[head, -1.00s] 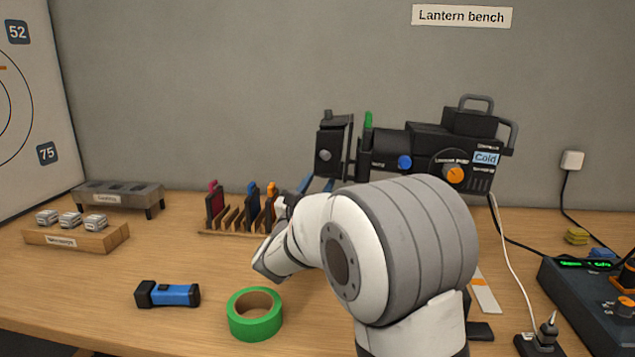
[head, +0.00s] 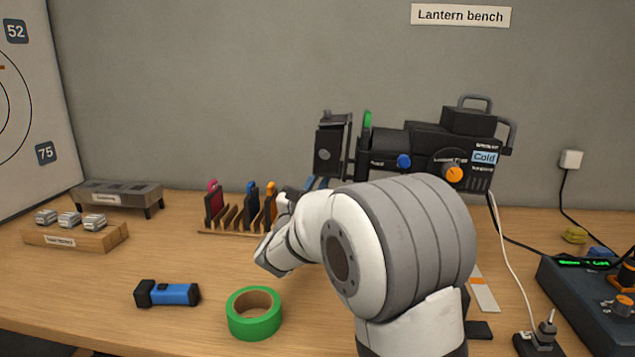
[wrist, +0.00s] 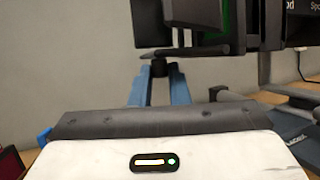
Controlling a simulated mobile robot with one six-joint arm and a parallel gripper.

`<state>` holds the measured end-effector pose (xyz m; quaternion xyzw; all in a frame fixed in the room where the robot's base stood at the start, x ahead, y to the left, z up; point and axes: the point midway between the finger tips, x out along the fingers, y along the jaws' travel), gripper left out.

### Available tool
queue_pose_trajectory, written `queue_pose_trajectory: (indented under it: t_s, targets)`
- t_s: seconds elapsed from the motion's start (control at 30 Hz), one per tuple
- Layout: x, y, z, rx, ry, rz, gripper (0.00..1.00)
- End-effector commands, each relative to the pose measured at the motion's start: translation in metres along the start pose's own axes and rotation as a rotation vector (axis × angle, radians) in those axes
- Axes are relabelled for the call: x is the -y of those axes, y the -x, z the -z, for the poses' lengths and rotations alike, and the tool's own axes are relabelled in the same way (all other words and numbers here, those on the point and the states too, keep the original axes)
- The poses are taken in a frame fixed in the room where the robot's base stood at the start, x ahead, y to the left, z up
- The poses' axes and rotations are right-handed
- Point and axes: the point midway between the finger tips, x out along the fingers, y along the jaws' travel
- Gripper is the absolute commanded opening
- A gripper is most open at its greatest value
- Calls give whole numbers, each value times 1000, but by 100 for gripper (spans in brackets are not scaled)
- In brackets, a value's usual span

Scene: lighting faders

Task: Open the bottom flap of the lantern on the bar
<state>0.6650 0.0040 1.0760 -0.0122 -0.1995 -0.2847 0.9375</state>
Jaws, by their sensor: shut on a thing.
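The black lantern (head: 425,145) hangs above the back of the bench, with a blue knob, an orange knob and a "Cold" display. Its dark flaps (head: 331,150) stand at its left end, and their dark undersides show at the top of the wrist view (wrist: 197,46). My gripper (wrist: 162,72) has blue fingers and is below these flaps, shut on a small dark tab (wrist: 163,67) under the lowest dark plate, which looks like the bottom flap. In the head view my arm hides most of the gripper and the lantern's underside.
A wooden rack (head: 232,222) with coloured-handled pieces stands left of my wrist. Green tape (head: 254,325) and a blue torch (head: 168,294) lie in front. A control desk (head: 585,300) and cables are at the right. The left-front bench is mostly clear.

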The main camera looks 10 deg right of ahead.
Motion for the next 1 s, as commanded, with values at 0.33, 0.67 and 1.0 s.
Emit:
queue_pose_trajectory:
  t_s: [0.33, 0.67, 1.0]
  targets:
    - [-5, -2, -9, -53, -183, 79, 0]
    - [-5, -2, -10, -56, -187, 82, 20]
    - [-6, -2, -10, -56, -187, 81, 38]
